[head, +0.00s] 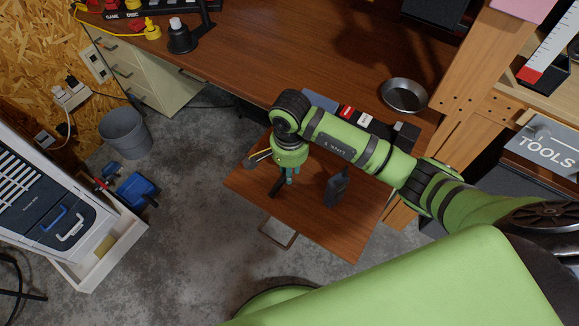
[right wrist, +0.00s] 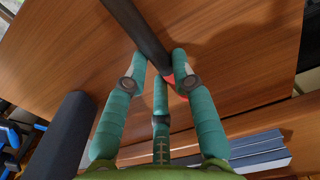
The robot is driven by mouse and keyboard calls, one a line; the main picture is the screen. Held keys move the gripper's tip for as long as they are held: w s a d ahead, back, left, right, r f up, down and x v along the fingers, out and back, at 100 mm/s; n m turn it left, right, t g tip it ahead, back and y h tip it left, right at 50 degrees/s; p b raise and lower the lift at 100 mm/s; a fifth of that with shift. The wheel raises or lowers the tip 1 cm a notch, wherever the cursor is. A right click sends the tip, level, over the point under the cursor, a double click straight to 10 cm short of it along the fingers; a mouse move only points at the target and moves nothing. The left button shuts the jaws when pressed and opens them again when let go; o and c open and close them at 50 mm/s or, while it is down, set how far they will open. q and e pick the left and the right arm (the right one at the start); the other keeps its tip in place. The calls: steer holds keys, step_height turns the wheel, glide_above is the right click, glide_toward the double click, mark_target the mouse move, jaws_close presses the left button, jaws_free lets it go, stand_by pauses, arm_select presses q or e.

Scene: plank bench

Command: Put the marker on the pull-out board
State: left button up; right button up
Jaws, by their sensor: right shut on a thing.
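The pull-out board (head: 345,235) is a brown wooden panel sticking out below the desk in the head view. My right gripper (head: 287,178) is over its left part, with teal fingers pointing down. It is shut on the dark marker (head: 276,187), which sticks out slanting from the fingers. In the right wrist view the fingers (right wrist: 163,82) close on the marker's dark barrel (right wrist: 137,35), and a red part shows at the grip. Wood lies behind it; I cannot tell whether the marker touches the board. My left gripper is not in view.
A dark upright object (head: 336,187) stands on the board just right of the gripper. Blue book-like items (right wrist: 258,150) show in the right wrist view. A metal bowl (head: 404,95) sits on the desk (head: 290,50). The board's front part is clear.

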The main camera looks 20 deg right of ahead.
steer(key=shift+f+b, duration=0.2)
steer(key=shift+b, duration=0.1)
steer(key=o, duration=0.8)
steer(key=shift+r, duration=0.1)
steer(key=shift+o, duration=0.2)
steer(key=shift+r+p, duration=0.3)
steer(key=shift+p, duration=0.1)
step_height(320, 180, up, 12)
steer(key=b, duration=0.1)
steer(key=shift+f+b, duration=0.15)
steer(key=shift+b, duration=0.2)
